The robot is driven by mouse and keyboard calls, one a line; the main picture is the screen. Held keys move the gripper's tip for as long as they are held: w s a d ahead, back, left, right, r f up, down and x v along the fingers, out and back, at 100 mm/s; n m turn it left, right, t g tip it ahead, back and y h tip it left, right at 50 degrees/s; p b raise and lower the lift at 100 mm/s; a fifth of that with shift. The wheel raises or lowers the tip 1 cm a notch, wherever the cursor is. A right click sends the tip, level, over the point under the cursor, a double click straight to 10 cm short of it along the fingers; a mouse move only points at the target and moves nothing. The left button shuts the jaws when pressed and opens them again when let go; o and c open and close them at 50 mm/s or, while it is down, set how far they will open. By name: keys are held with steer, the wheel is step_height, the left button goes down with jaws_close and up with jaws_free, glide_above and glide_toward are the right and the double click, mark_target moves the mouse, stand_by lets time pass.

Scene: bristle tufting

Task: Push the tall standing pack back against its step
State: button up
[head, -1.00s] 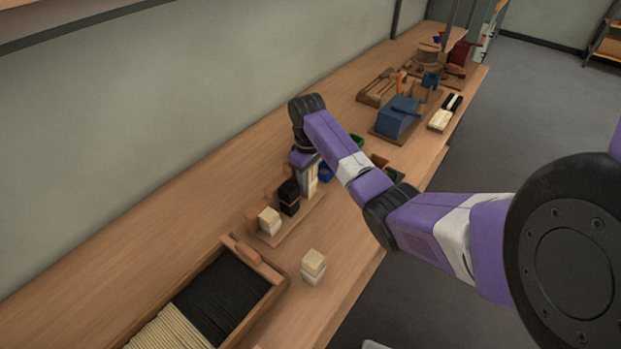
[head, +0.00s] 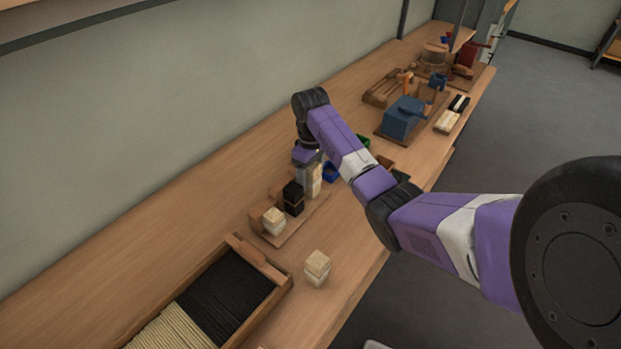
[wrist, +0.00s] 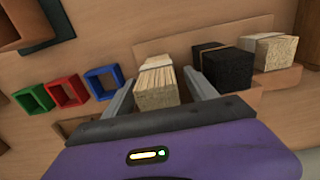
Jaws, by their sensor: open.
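The tall cream pack (wrist: 157,86) stands on a wooden board (head: 301,220), in line with a black pack (wrist: 226,68) and a shorter cream pack (wrist: 268,52). It also shows in the head view (head: 315,180), partly behind my gripper. My gripper (wrist: 157,76) is open, with one finger on each side of the tall pack. A gap shows beside the pack; I cannot tell whether either finger touches it.
Blue (wrist: 101,83), red (wrist: 66,92) and green (wrist: 34,100) square frames lie left of the pack in the wrist view. A loose cream block (head: 317,267) stands near the bench's front edge. A tray of dark and pale bristles (head: 287,283) and a blue machine (head: 403,118) flank the area.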

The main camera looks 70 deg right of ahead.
step_height(320, 180, up, 6)
steer(key=shift+r+b, duration=0.2)
steer(key=shift+b, duration=0.1)
stand_by(1.2)
